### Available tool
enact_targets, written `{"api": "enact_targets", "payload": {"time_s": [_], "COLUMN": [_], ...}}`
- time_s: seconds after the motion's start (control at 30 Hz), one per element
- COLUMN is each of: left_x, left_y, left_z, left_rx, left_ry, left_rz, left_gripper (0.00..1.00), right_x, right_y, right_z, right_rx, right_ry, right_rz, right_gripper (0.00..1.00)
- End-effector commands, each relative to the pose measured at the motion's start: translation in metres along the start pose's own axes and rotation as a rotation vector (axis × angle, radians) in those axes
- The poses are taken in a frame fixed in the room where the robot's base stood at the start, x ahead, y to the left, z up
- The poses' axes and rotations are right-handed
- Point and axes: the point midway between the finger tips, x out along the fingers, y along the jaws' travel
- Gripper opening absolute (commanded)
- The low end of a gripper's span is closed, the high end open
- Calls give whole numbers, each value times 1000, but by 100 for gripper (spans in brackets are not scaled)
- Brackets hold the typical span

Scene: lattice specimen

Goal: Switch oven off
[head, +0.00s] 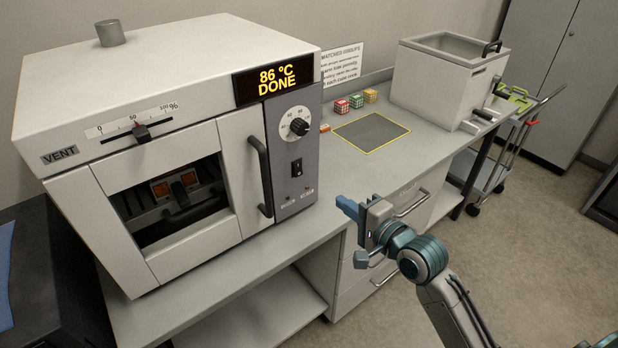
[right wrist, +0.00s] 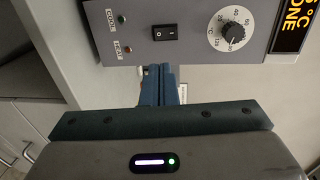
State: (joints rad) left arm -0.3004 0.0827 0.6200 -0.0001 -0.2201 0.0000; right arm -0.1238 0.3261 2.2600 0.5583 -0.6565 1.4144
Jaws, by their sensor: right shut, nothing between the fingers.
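The white oven (head: 170,80) stands at the left of the bench, its door shut. Its display (head: 277,80) reads "86 °C DONE". The grey control panel carries a round dial (head: 299,127) and a black rocker switch (head: 297,167) below it. In the right wrist view the rocker switch (right wrist: 165,33) lies just beyond my fingertips, next to the dial (right wrist: 231,32). My right gripper (head: 346,207) is shut and empty, in front of the bench, right of the panel and apart from it; its fingers (right wrist: 159,80) are together. My left gripper is out of view.
A vent slider (head: 141,133) and door handle (head: 261,175) stand out from the oven's front. A drawer handle (head: 412,204) sits below the bench edge.

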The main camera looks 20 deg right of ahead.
Motion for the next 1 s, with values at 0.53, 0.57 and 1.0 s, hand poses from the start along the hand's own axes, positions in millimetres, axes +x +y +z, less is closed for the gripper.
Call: {"api": "enact_targets", "payload": {"time_s": [0.53,0.57,1.0], "left_x": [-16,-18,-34], "left_y": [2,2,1], "left_z": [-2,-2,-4], "left_rx": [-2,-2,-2], "left_ry": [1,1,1], "left_rz": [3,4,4], "left_gripper": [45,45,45], "right_x": [72,79,138], "right_y": [-3,-3,0], "right_z": [0,0,0], "right_rx": [4,5,0], "right_ry": [1,0,1], "right_rz": [-1,-1,2], "right_gripper": [0,0,0]}}
